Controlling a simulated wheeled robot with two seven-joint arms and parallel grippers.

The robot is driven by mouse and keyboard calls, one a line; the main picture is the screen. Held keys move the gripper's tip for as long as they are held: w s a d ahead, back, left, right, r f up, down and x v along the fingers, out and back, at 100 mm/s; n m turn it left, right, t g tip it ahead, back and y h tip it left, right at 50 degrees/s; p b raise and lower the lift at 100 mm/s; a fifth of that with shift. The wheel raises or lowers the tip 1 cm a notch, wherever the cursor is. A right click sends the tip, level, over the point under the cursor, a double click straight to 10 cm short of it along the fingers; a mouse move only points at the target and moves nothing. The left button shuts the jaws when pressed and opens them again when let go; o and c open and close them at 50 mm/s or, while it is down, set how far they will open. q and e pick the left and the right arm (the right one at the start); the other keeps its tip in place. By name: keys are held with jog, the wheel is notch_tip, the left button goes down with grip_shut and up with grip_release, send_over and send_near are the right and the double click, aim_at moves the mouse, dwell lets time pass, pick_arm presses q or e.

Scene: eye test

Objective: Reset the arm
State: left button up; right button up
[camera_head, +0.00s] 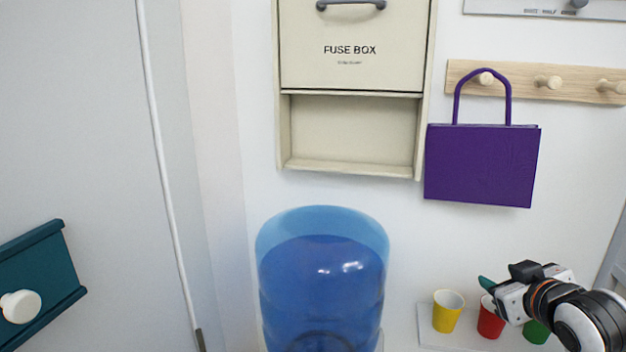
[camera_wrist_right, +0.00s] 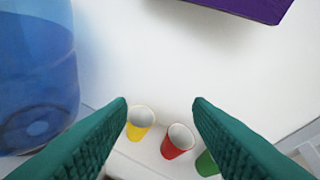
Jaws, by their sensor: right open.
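My right gripper (camera_head: 487,291) is at the lower right of the head view, in front of the cups. In the right wrist view its two green fingers (camera_wrist_right: 160,108) are wide apart with nothing held between them. My left gripper is not in the head view. A yellow cup (camera_head: 446,316), a red cup (camera_head: 490,322) and a green cup (camera_head: 536,331) stand in a row on a white ledge (camera_head: 432,338). My right arm partly covers the red and green cups. In the wrist view the yellow cup (camera_wrist_right: 139,126) and red cup (camera_wrist_right: 176,145) show beyond the fingers.
A blue water bottle (camera_head: 320,280) stands left of the cups. A purple bag (camera_head: 482,165) hangs from a wooden peg rail (camera_head: 560,84). A fuse box (camera_head: 350,60) is on the wall. A teal panel with a white knob (camera_head: 45,262) is at left.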

jog(key=s+a+f+g, duration=0.35)
jog(key=s+f, duration=0.25)
jog(key=f, duration=0.5)
jog(key=s+a+f+g, duration=0.2)
jog(key=s+a+f, duration=0.2)
jog(key=s+f, duration=0.5)
jog(key=s+a+f+m+g+y, duration=0.1)
jog(key=s+a+f+g, duration=0.35)
jog(key=s+f, duration=0.75)
jog(key=s+f+g+b, duration=0.1)
jog(key=s+f, duration=0.1)
jog(key=f, duration=1.2)
jog(key=s+f+b, duration=0.2)
jog(key=f, duration=1.2)
jog(key=s+d+f+g+b, duration=0.1)
jog(key=s+d+f, duration=0.1)
jog(key=s+f, duration=1.3)
notch_tip(320, 180, down, 2)
jog(key=shift+s+d+f+b, duration=0.2)
jog(key=shift+s+d+b, duration=0.15)
jog(key=shift+d, duration=0.05)
